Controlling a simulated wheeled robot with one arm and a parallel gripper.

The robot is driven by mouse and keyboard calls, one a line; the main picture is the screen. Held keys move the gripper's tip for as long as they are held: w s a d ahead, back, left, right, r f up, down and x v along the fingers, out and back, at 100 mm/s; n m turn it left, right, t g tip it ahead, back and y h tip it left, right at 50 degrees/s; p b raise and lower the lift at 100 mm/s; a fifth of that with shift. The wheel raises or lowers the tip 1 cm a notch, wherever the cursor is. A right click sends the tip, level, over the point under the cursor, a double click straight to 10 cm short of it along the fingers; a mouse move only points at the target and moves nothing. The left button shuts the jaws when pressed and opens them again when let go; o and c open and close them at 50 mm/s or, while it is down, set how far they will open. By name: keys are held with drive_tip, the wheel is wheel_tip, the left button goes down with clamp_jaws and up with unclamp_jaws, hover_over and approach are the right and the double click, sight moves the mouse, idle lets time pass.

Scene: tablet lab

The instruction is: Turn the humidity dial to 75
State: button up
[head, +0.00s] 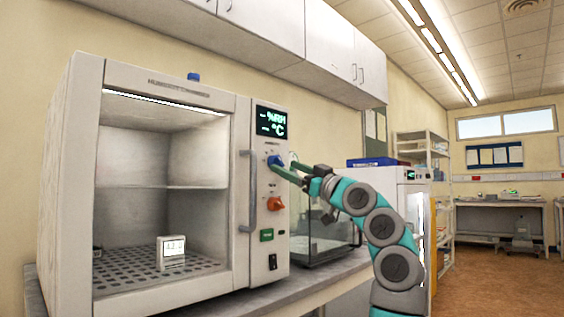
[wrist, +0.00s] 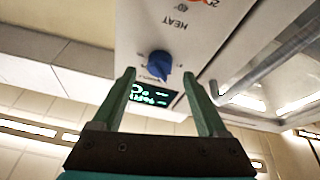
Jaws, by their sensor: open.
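The humidity chamber (head: 242,215) stands on the bench with a control panel on its right side. The blue dial (head: 273,161) sits on that panel under the display (head: 271,122), which shows dashes before %RH and °C. My gripper (head: 280,168) reaches in from the right, with its green fingertips at the blue dial. In the wrist view, the blue dial (wrist: 160,64) appears between the spread fingertips of my gripper (wrist: 159,73); I cannot tell whether they touch it. The dial's scale is too small to read.
Below the blue dial are an orange dial (head: 275,204), a green button (head: 267,235) and a black switch (head: 272,262). The chamber's vertical handle (head: 249,190) is just left of the panel. A glass box (head: 330,245) stands on the bench to the right.

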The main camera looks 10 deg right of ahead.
sight(280, 164)
drive_tip(key=shift+p+x, duration=0.35)
drive_tip(key=shift+x, duration=1.15)
clamp_jaws()
